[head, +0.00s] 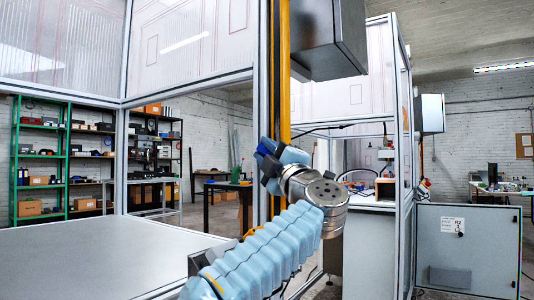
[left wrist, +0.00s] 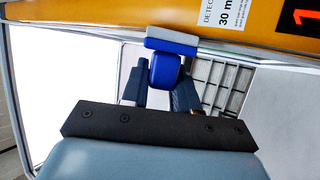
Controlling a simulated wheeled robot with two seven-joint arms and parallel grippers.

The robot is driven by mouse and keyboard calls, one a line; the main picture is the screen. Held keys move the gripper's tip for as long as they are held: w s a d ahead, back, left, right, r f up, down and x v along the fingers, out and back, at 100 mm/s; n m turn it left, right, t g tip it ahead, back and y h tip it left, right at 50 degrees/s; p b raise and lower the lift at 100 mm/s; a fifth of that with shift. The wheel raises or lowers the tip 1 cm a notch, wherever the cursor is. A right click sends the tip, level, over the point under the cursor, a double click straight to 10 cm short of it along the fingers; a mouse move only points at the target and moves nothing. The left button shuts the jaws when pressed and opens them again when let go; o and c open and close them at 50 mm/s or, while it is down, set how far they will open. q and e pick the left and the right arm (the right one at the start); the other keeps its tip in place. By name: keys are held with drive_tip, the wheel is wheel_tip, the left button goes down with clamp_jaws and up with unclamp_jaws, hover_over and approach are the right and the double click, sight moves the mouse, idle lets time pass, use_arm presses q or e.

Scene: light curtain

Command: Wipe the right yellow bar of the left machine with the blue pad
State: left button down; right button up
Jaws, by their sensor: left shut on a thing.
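The right yellow bar (head: 284,70) of the left machine runs upright along the machine's right post in the head view. In the left wrist view the yellow bar (left wrist: 120,22) crosses the top, with a white label and a black and orange mark. My left gripper (head: 266,158) is at the bar, at mid-picture. It is shut on the blue pad (left wrist: 172,45), which has a pale strip on its bar side. The pad's pale strip is right at the bar's edge; whether it presses on it I cannot tell. My right gripper is not in view.
The left machine's grey table (head: 90,255) is bare. A grey box (head: 328,38) hangs right of the bar, above my arm. Shelves (head: 40,160) stand behind at left.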

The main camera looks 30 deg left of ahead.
use_arm(q)
drive_tip(key=shift+r+p, duration=3.6)
drive_tip(key=shift+r, duration=0.45)
drive_tip(key=shift+d+r, duration=0.1)
drive_tip(key=shift+r, duration=0.6)
drive_tip(key=s+b, duration=0.3)
drive_tip(key=s, duration=0.3)
drive_tip(key=shift+a, duration=0.3)
drive_tip(key=shift+s+b, duration=0.1)
drive_tip(key=shift+b, duration=0.2)
